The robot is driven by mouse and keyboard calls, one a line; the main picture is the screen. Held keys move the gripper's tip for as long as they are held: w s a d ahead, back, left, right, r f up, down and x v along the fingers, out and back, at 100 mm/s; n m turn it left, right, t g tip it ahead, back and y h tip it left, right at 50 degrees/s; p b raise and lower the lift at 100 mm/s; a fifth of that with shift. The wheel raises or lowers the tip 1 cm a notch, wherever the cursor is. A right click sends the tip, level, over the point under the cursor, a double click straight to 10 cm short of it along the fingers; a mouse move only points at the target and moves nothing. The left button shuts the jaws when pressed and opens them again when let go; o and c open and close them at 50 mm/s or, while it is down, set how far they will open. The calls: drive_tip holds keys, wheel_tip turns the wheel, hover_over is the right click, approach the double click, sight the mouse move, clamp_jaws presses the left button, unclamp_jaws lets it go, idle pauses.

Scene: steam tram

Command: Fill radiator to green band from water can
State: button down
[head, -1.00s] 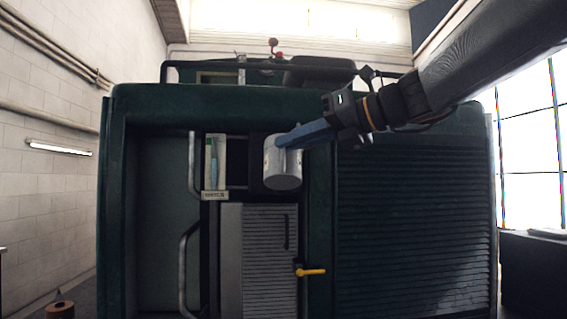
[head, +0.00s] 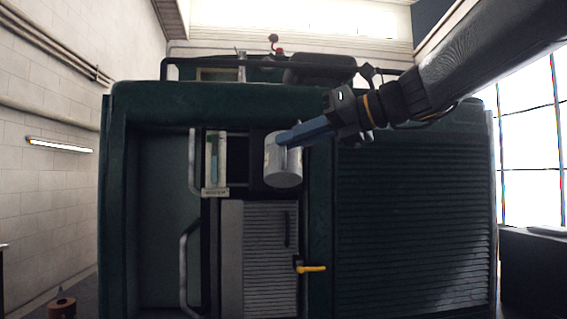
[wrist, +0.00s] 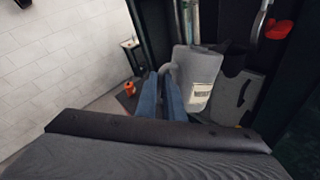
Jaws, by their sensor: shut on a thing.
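The water can (head: 283,168) is a pale grey cylinder in front of the tram's dark green end. My gripper (head: 287,140) is shut on it, its blue fingers at the can's upper part. In the wrist view the can (wrist: 203,72) shows a cream label and a curved handle beside the fingers (wrist: 163,92). Just left of the can is an upright white gauge (head: 222,165) with a green-teal strip and a small label plate below. The liquid level and the green band are too small to tell apart. The radiator's filler and the can's spout are not clearly visible.
A yellow lever (head: 312,269) sticks out below the can beside a grey ribbed panel (head: 270,255). Metal handrails (head: 186,265) stand to the left. A wide slatted panel (head: 415,220) fills the right. A red knob (wrist: 277,30) shows in the wrist view.

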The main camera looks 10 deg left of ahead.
drive_tip(key=shift+w+r+m+g+h+p, duration=0.15)
drive_tip(key=shift+r+p, duration=0.45)
drive_tip(key=shift+p, duration=1.05)
drive_tip(key=shift+w+r+m+g+h+p, duration=0.1)
drive_tip(key=shift+r+m+g+p, duration=0.35)
drive_tip(key=shift+p, duration=1.25)
drive_tip(key=shift+w+r+t+h+p, duration=0.15)
drive_tip(key=shift+r+p, duration=0.6)
drive_tip(key=shift+p, duration=0.9)
drive_tip(key=shift+s, duration=0.1)
drive_tip(key=shift+w+r+m+g+p, duration=0.25)
drive_tip(key=shift+r+m+g+p, duration=0.1)
drive_tip(key=shift+r+p, duration=0.55)
idle(0.5)
drive_tip(key=shift+w+a+r+m, duration=0.1)
drive_tip(key=shift+w+r+m, duration=0.2)
drive_tip(key=shift+r, duration=0.55)
idle(0.7)
